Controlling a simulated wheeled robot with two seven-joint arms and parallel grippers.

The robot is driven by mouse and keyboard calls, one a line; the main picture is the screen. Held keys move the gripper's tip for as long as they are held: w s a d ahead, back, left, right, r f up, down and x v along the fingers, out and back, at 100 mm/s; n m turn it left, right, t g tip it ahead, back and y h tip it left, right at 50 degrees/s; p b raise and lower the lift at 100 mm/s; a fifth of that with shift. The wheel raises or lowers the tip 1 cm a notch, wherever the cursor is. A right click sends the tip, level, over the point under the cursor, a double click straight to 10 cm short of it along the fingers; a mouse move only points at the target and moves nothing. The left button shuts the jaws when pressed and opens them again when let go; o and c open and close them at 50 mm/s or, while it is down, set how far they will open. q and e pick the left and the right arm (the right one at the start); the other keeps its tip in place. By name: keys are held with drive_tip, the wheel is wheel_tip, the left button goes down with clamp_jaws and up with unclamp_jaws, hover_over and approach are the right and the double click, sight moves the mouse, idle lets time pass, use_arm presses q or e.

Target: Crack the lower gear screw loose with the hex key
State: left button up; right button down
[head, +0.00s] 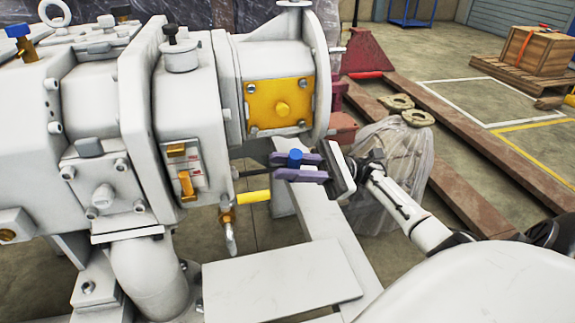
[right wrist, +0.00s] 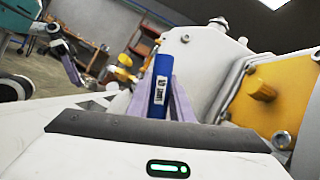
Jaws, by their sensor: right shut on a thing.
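My right gripper (head: 302,168) reaches in from the right, its purple fingers shut on the blue hex key (head: 295,158). In the right wrist view the key's blue sleeve (right wrist: 161,85), with white lettering, stands between the fingers. The yellow gear cover (head: 279,103) is on the pale machine, with grey screws at its corners. The lower left screw (head: 252,127) and lower right screw (head: 304,123) are above the gripper. One screw (right wrist: 281,140) shows in the right wrist view.
The pale pump (head: 190,120) fills the left, with a yellow valve handle (head: 254,197) below the gripper. A flat plate (head: 280,280) lies lower down. A plastic-wrapped bundle (head: 392,170) stands behind my right arm. A wooden crate (head: 538,50) is far right.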

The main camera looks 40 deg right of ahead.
drive_tip(key=shift+d, duration=0.15)
drive_tip(key=shift+s+d, duration=0.35)
drive_tip(key=shift+d, duration=0.25)
drive_tip(key=shift+s+d, duration=0.35)
drive_tip(key=shift+d, duration=0.25)
